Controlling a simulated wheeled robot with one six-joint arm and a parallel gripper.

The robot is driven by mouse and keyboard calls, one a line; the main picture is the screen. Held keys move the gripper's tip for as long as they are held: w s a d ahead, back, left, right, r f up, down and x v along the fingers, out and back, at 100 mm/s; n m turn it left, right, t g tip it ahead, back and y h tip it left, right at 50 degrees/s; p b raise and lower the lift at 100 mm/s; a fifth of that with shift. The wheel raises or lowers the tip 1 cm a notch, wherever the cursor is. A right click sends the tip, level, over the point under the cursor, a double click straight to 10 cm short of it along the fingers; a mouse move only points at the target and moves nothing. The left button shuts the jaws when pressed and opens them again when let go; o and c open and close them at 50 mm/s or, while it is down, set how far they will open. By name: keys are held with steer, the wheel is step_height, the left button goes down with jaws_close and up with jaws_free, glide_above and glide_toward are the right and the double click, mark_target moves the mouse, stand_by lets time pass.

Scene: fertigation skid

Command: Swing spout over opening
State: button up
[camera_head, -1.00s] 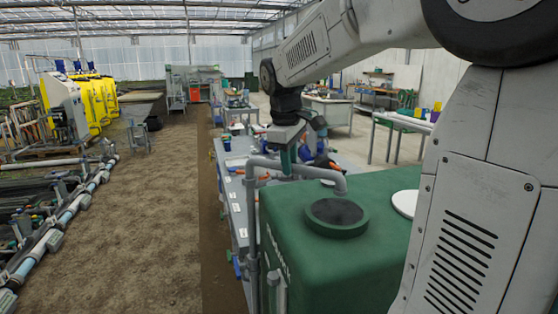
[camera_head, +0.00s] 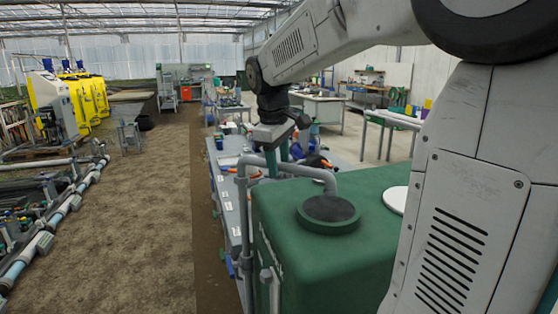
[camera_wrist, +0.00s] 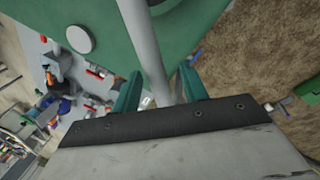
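The spout (camera_head: 302,171) is a grey pipe that rises from an upright post at the left of a green tank (camera_head: 375,245) and arches right. Its down-turned end appears at the far rim of the round dark opening (camera_head: 328,208) on the tank top; exact overlap is hard to tell. My gripper (camera_head: 277,172) hangs at the spout's horizontal run. In the wrist view the spout (camera_wrist: 144,45) passes between the green fingers of my gripper (camera_wrist: 160,73), with narrow gaps showing. The fingers look open around it. The spout end is out of the wrist view.
A white disc (camera_head: 396,199) lies on the tank top right of the opening. A grey bench (camera_head: 228,190) with pipes and red-handled valves stands behind the tank.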

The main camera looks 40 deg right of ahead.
step_height(320, 180, up, 8)
steer(key=a, duration=0.1)
steer(key=shift+s+a+f, duration=0.15)
steer(key=shift+s, duration=0.15)
